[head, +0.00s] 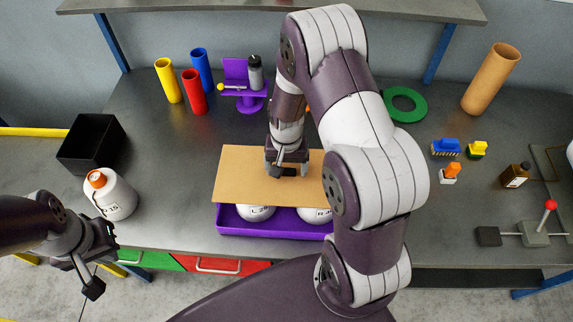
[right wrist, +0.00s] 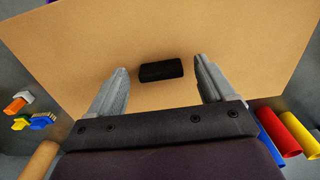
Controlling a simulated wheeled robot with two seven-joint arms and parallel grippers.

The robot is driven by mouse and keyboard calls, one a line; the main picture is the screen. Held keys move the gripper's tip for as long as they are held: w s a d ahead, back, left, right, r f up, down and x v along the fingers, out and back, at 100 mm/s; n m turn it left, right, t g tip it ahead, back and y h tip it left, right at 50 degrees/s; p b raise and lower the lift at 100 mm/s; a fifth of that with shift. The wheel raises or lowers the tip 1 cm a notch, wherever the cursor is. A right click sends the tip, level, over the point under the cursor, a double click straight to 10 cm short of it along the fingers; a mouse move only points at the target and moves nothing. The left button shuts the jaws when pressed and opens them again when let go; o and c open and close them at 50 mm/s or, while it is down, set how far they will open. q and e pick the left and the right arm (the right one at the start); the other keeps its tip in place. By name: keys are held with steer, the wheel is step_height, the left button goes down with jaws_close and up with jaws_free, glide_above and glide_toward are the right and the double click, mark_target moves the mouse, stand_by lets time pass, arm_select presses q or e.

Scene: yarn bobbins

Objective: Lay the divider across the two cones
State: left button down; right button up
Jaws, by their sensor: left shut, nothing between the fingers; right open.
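The divider (head: 240,172) is a flat tan board with a small black handle (right wrist: 161,71) on its top. It lies over two white cones, the left one (head: 256,214) marked L and the right one (head: 312,215) marked R. Both stand in a purple tray (head: 270,230), their upper parts hidden under the board. My right gripper (head: 287,170) is over the board; in the right wrist view its open fingers (right wrist: 160,82) stand either side of the handle, apart from it. My left gripper (head: 90,284) is shut and empty at the table's front left edge.
Yellow (head: 167,80), red (head: 193,98) and blue (head: 202,70) tubes stand at the back. A green ring (head: 405,104) lies right of my right arm.

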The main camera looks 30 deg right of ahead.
step_height(320, 180, up, 13)
steer(key=b, duration=0.2)
steer(key=shift+f, duration=0.15)
steer(key=s+a+f+n+t+b, duration=0.1)
steer(key=s+a+f+n+b, duration=0.3)
steer(key=s, duration=0.5)
steer(key=a+f+n, duration=0.1)
steer(key=n, duration=0.1)
steer(key=shift+f+n, duration=0.2)
steer(key=shift+n, duration=0.1)
